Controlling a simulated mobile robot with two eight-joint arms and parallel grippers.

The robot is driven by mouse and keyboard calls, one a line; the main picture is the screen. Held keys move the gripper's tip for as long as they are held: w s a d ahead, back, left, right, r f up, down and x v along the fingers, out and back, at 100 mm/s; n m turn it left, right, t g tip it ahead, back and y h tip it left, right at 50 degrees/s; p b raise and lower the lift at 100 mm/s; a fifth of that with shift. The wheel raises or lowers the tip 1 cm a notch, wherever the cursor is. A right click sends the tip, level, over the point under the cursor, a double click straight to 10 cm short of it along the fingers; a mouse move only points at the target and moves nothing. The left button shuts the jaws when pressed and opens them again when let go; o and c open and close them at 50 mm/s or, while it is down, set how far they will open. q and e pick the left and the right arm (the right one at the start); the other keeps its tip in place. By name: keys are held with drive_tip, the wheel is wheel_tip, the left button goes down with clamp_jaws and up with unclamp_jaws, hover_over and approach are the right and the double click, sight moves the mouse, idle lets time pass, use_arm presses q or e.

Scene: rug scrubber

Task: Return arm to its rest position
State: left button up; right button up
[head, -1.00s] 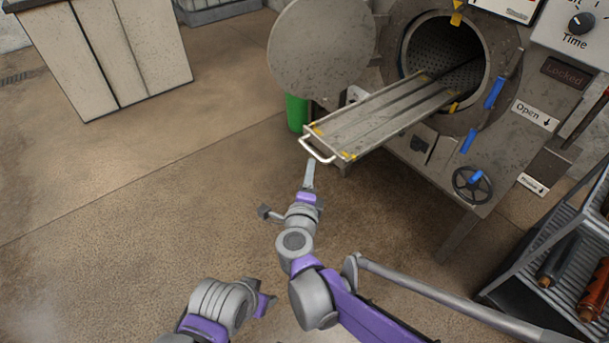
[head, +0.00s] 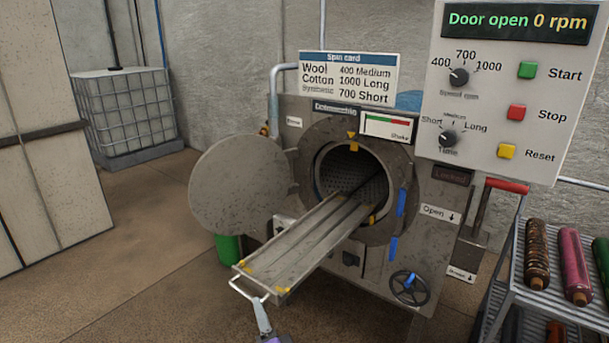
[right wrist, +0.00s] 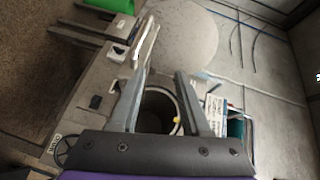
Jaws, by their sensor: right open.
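My right gripper (head: 262,318) shows at the bottom edge of the head view, just below the white handle (head: 250,290) of the extended tray (head: 305,246). Its fingertip appears close to or overlapping the handle; I cannot tell whether they touch. In the right wrist view its two fingers (right wrist: 161,74) stand apart, with nothing held between them. The tray slopes out of the open drum (head: 355,172) of the grey machine. My left gripper is out of view, and most of my right arm is cut off below the picture.
The round door (head: 238,185) stands swung open on the left. A green bin (head: 228,248) is under it. A rack (head: 560,293) with rolled rugs stands at right, and the control panel (head: 500,90) reads "Door open 0 rpm". The floor at lower left is clear.

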drive_tip(key=s+d+f+n+g+h, duration=0.2)
drive_tip(key=s+d+f+n+g, duration=0.25)
drive_tip(key=s+d, duration=0.45)
drive_tip(key=s+d+f+n+g+h, duration=0.25)
drive_tip(key=s+d+f, duration=0.25)
drive_tip(key=s+d, duration=0.4)
drive_tip(key=s+d+f+n+g+h, duration=0.2)
drive_tip(key=s+d+f+n+g, duration=0.25)
drive_tip(key=s+d, duration=0.45)
use_arm(q)
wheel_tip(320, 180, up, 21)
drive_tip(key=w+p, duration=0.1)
drive_tip(key=p, duration=1.7)
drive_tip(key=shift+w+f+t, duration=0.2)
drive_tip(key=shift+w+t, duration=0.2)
use_arm(e)
wheel_tip(320, 180, up, 20)
drive_tip(key=w+t, duration=0.1)
drive_tip(key=w, duration=0.1)
drive_tip(key=shift+w+d, duration=0.2)
drive_tip(key=shift+d, duration=0.15)
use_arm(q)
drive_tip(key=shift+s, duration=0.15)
use_arm(e)
drive_tip(key=shift+s+t+y, duration=0.15)
drive_tip(key=shift+t+y, duration=0.1)
